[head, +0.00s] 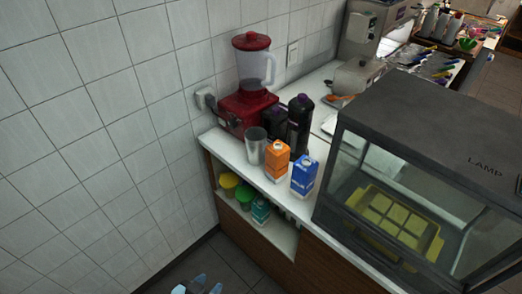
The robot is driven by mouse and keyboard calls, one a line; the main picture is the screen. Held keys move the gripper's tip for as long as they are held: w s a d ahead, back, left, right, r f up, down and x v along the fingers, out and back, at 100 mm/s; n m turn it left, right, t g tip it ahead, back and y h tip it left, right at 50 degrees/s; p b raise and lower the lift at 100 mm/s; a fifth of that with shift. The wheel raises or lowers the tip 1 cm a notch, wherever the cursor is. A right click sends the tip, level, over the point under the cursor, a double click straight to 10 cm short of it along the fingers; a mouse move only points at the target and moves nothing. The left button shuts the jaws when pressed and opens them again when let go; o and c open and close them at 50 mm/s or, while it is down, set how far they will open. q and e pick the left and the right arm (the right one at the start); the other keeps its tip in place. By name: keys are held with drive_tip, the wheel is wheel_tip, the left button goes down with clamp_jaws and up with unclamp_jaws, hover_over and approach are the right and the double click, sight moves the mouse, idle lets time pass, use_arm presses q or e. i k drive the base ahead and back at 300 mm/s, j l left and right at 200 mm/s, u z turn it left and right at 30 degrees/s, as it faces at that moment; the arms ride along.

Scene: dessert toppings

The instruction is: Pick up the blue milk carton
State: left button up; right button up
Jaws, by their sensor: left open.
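The blue milk carton (304,176) stands upright on the white counter in the head view, near its front edge. An orange carton (277,161) stands close to its left, and the glass display case (345,165) is close to its right. My left gripper (198,284) shows only by its pale blue fingertips at the bottom edge. It is open and empty, well below and left of the blue carton, in front of the counter. My right gripper is not in view.
A metal cup (255,147), dark bottles (299,125) and a red blender (254,85) stand behind and left of the cartons. Below the counter top, a shelf holds yellow and green containers (229,181). The floor (232,262) in front is clear.

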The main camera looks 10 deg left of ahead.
sight(304, 170)
drive_tip(key=i+j, duration=0.1)
drive_tip(key=j, duration=0.35)
drive_tip(key=i+j, duration=0.1)
drive_tip(key=j, duration=0.4)
drive_tip(key=i+j, duration=0.1)
drive_tip(key=j, duration=0.35)
drive_tip(key=i+j, duration=0.1)
drive_tip(key=j, duration=0.35)
